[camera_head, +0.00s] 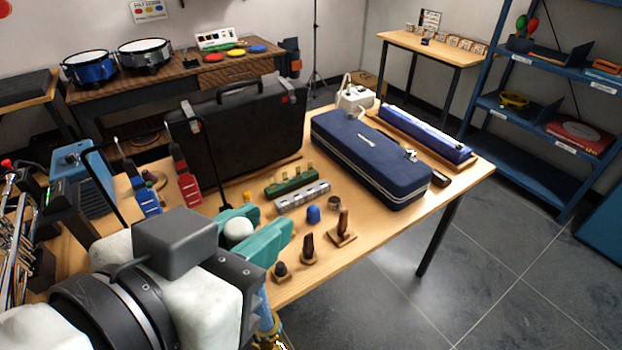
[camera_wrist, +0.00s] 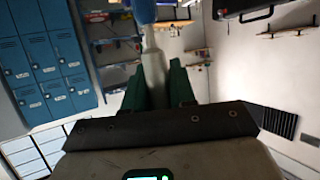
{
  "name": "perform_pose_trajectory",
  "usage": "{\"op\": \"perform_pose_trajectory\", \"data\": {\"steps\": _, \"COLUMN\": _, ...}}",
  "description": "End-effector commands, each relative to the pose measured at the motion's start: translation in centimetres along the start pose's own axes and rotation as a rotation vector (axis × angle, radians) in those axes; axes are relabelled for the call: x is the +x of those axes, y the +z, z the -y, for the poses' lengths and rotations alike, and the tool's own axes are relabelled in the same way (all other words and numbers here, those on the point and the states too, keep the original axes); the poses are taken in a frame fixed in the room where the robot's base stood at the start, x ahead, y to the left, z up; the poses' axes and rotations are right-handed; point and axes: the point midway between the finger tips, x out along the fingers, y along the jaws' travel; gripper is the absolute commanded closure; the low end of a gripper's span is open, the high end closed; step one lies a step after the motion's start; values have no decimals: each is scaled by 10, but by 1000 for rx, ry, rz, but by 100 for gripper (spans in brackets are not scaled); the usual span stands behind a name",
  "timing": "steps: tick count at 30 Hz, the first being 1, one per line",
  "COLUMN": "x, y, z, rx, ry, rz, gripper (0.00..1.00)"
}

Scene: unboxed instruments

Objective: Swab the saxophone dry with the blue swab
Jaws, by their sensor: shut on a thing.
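My gripper (camera_head: 246,234) has teal fingers and is shut on a white, round-ended handle (camera_head: 238,230) at the table's near edge. In the wrist view a pale shaft (camera_wrist: 155,68) stands between the dark green fingers, with a blue part (camera_wrist: 145,10) at its far end. In the head view a blue piece (camera_head: 266,318) shows below my gripper; it appears to be the blue swab. A small gold part (camera_head: 268,341) shows just under it, possibly the saxophone. Most of it is hidden by my arm and the frame edge; I cannot tell whether the swab is inside it.
The wooden table (camera_head: 375,235) holds a black case (camera_head: 245,130), a blue case (camera_head: 370,158) and several small parts on stands. Brass instruments (camera_head: 20,235) stand at far left. Blue shelves (camera_head: 540,115) are at right. The floor (camera_head: 480,260) right of the table is clear.

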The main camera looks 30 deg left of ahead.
Motion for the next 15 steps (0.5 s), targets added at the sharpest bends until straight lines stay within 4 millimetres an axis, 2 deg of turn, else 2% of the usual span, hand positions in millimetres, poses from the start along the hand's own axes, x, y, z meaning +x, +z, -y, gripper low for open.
{"op": "perform_pose_trajectory", "data": {"steps": 15, "x": -14, "y": -33, "z": 0, "rx": 0, "ry": 1, "rz": 1, "gripper": 100}}
